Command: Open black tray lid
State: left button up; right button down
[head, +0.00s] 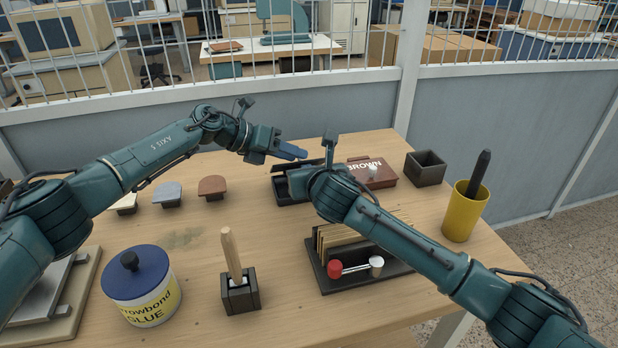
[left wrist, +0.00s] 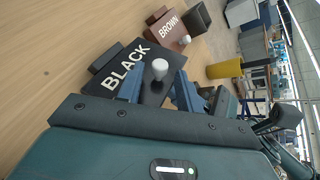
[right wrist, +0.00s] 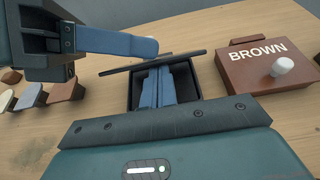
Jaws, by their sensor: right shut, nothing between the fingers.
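The black tray (head: 287,192) sits near the back of the table, partly hidden by my right wrist. Its lid (left wrist: 118,72), marked BLACK with a white knob (left wrist: 160,70), is raised and tilted; in the right wrist view the lid (right wrist: 150,62) shows almost edge-on above the open tray (right wrist: 183,82). My right gripper (right wrist: 162,75) is shut and empty, its fingertips at the tray opening by the raised lid. My left gripper (head: 290,152) is open above the lid; in the left wrist view its fingers stand apart on either side of the knob.
A brown tray (head: 378,175) with its lid on stands just right of the black one. A small dark open box (head: 426,167) and a yellow cup (head: 463,212) stand farther right. A rack (head: 322,278) lies below my right forearm. Stamps stand at left.

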pick_arm(q)
jog(key=shift+s+d+f, duration=0.15)
jog(key=shift+s+d, duration=0.05)
pick_arm(e)
jog(key=shift+r, duration=0.2)
